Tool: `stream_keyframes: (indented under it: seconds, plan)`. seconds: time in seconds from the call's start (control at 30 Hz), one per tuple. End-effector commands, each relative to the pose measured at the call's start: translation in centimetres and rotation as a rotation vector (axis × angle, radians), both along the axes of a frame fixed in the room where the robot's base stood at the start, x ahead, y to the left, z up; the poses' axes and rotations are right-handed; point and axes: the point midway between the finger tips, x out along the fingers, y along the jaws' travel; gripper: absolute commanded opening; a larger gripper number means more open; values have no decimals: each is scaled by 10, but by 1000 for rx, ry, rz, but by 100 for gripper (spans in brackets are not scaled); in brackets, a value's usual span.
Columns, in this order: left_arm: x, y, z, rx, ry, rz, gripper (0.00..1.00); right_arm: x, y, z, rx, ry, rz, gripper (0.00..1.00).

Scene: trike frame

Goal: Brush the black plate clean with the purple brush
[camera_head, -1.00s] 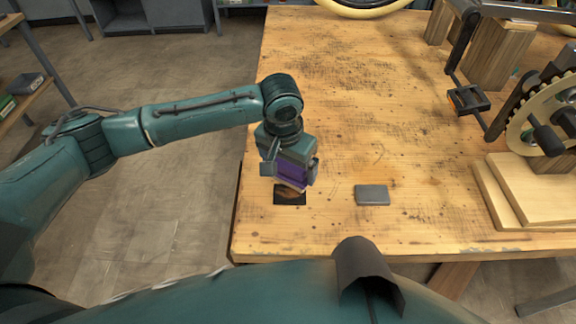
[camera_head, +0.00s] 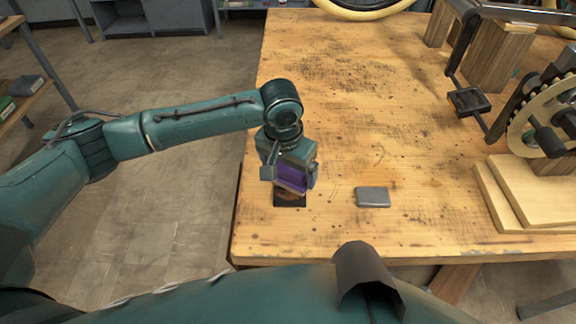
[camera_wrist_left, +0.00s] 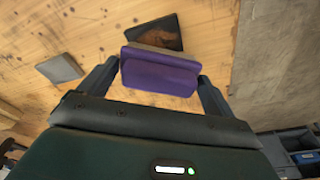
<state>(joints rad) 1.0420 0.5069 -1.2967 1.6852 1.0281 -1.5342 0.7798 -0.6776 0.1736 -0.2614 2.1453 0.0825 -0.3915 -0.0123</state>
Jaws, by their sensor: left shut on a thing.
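The purple brush (camera_head: 291,179) is between the fingers of my left gripper (camera_head: 290,176), which is shut on it. In the left wrist view the brush (camera_wrist_left: 160,74) spans the gap between both fingers. The black plate (camera_head: 290,201) lies flat on the table near its left edge, partly hidden by the brush and gripper. In the left wrist view the plate (camera_wrist_left: 166,28) shows a brown smear on its surface. The brush is over the plate's edge; I cannot tell whether its bristles touch the plate. My right gripper is not in view.
A grey plate (camera_head: 373,197) lies to the right of the black plate on the wooden table (camera_head: 340,130). Stacked boards (camera_head: 505,195) and a crank with a chainring (camera_head: 540,120) are at the right. The table's middle is clear.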

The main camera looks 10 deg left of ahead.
Motion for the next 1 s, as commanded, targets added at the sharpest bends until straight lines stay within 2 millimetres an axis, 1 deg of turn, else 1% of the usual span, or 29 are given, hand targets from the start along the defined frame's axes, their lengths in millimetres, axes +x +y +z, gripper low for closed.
stream_keyframes:
  seconds: [0.77,0.87,1.0]
  plan:
    - [0,0,-14,0,-1,0,72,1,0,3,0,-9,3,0]
    - [-3,-1,-12,0,1,-1,72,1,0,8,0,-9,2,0]
    - [-14,-3,-10,1,3,-2,72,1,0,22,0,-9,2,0]
